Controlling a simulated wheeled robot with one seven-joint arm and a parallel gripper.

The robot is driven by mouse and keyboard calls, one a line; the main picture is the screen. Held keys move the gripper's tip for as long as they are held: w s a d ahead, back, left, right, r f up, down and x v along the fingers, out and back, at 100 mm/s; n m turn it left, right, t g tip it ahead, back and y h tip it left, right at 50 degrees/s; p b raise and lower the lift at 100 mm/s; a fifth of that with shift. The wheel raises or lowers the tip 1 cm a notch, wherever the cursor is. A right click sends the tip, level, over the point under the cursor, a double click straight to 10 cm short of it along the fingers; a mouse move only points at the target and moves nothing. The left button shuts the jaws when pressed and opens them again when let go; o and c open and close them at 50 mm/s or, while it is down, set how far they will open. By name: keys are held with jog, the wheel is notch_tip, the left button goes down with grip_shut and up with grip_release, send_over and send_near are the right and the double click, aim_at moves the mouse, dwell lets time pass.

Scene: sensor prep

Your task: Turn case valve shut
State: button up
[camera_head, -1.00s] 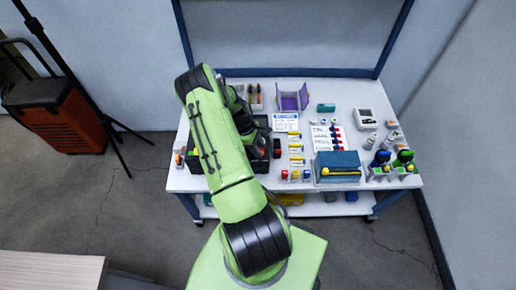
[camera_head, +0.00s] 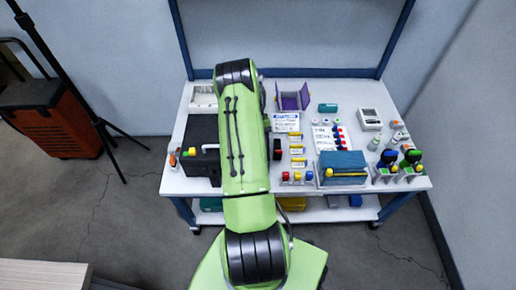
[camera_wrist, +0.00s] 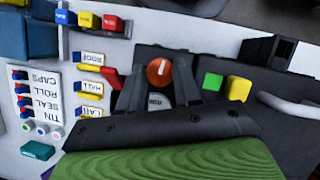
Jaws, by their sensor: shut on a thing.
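The case valve shows as a round orange knob (camera_wrist: 159,71) with a white mark, on the black case (camera_wrist: 285,145). In the wrist view my gripper (camera_wrist: 160,75) has one dark finger on each side of the knob and is shut on it. The white mark points up in that picture. A small grey label plate sits just below the knob, between the fingers. In the head view the black case (camera_head: 203,130) stands at the table's left, partly behind my arm, which hides the gripper and the knob.
A green block (camera_wrist: 212,82) and a yellow block (camera_wrist: 238,88) sit right of the fingers, near a pale curved handle (camera_wrist: 290,107). A red part (camera_wrist: 110,76) is close to the left finger. Labelled yellow blocks and a blue box (camera_head: 342,163) stand to the right.

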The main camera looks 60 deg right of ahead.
jog(key=m, duration=0.2)
jog(key=m+t, duration=0.1)
jog(key=m, duration=0.1)
jog(key=shift+s+d+m+t+y+b, duration=0.1)
jog(key=shift+s+m+t+y+b, duration=0.05)
jog(key=shift+m+t+y+b, duration=0.2)
jog(key=shift+m+t+y, duration=0.25)
jog(key=shift+m+t, duration=0.4)
jog(key=shift+m, duration=1.2)
jog(key=o, duration=1)
jog(key=shift+o, duration=0.2)
jog(key=p+v, duration=0.3)
jog(key=v, duration=1.2)
jog(key=shift+s+d+r+p, duration=0.15)
jog(key=shift+d+r+p, duration=0.05)
jog(key=shift+r+p, duration=0.15)
